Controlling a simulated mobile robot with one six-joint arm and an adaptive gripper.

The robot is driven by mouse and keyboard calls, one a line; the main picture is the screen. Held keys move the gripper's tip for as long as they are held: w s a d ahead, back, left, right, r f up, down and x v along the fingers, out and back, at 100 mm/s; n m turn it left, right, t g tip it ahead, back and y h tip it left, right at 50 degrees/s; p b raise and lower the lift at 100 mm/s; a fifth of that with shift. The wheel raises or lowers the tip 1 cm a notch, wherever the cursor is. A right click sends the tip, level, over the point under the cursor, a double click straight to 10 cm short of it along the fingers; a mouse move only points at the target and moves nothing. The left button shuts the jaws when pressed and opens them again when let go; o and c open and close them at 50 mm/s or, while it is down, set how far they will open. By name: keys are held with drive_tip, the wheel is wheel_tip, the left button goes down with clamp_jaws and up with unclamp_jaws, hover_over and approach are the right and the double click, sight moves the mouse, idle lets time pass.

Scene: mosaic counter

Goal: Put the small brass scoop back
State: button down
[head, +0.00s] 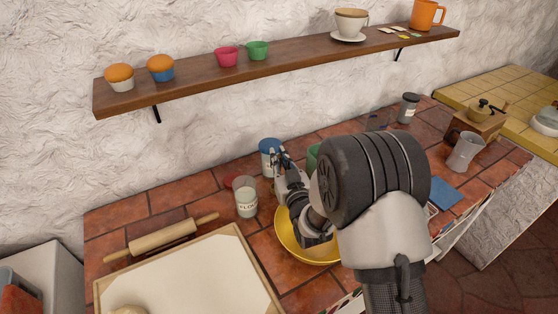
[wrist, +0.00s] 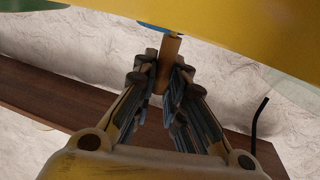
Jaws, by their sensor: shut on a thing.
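In the wrist view my gripper (wrist: 172,88) is shut on a short brown-gold rod (wrist: 170,58), which looks like the handle of the small brass scoop. The scoop's bowl end cannot be made out. In the head view my gripper (head: 281,160) is beside the blue canister (head: 268,146), behind the yellow bowl (head: 272,226); my arm hides much of this area. I cannot tell whether the scoop touches the canister. A glass jar labelled as flour (head: 246,204) stands left of my gripper.
A green container (head: 312,158) is partly hidden behind my arm. A rolling pin (head: 163,238) and a large pale board (head: 190,275) lie at left. A wooden shelf (head: 190,77) with cups hangs above. A grinder (head: 477,121) and a metal jug (head: 465,151) stand at right.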

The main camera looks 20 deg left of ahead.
drive_tip(key=shift+r, duration=0.15)
drive_tip(key=c, duration=2.1)
unclamp_jaws()
drive_tip(key=shift+f, duration=0.2)
drive_tip(key=o, duration=0.5)
drive_tip(key=shift+c, duration=0.2)
drive_tip(key=shift+r, duration=0.2)
drive_tip(key=p+v, duration=0.1)
drive_tip(key=v, duration=1.1)
